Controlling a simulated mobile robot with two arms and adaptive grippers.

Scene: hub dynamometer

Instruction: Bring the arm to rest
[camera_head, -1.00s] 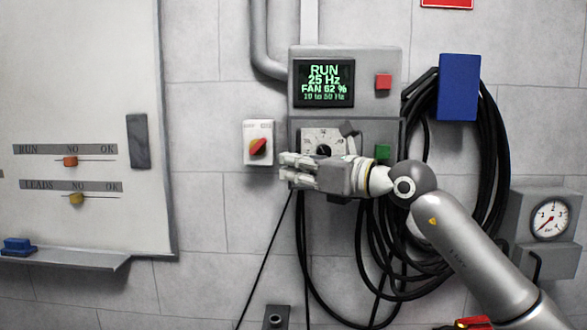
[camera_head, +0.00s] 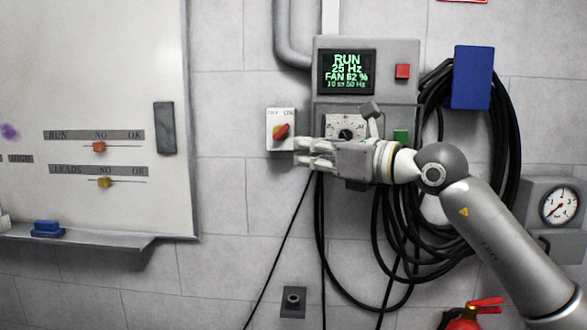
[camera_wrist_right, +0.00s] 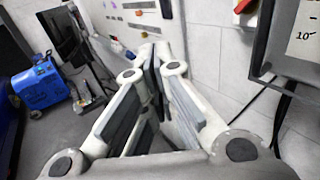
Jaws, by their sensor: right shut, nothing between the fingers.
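My right gripper (camera_head: 302,152) is in front of the wall in the head view, pointing left, just below the red-and-yellow rotary switch (camera_head: 281,131). In the right wrist view its fingers (camera_wrist_right: 155,50) come together at the tips with nothing between them. My right arm comes in from the lower right, across the lower part of the grey control box (camera_head: 408,50). The box's screen (camera_head: 346,71) reads RUN, 25 Hz, FAN 62 %. The dial (camera_head: 345,127) is partly covered by my gripper. My left gripper is not in view.
Black cables (camera_head: 510,150) hang coiled right of the box, beside a blue box (camera_head: 472,78). A pressure gauge (camera_head: 559,206) is at the right. A whiteboard (camera_head: 90,80) with sliders fills the left. A blue machine (camera_wrist_right: 40,86) stands on the floor in the wrist view.

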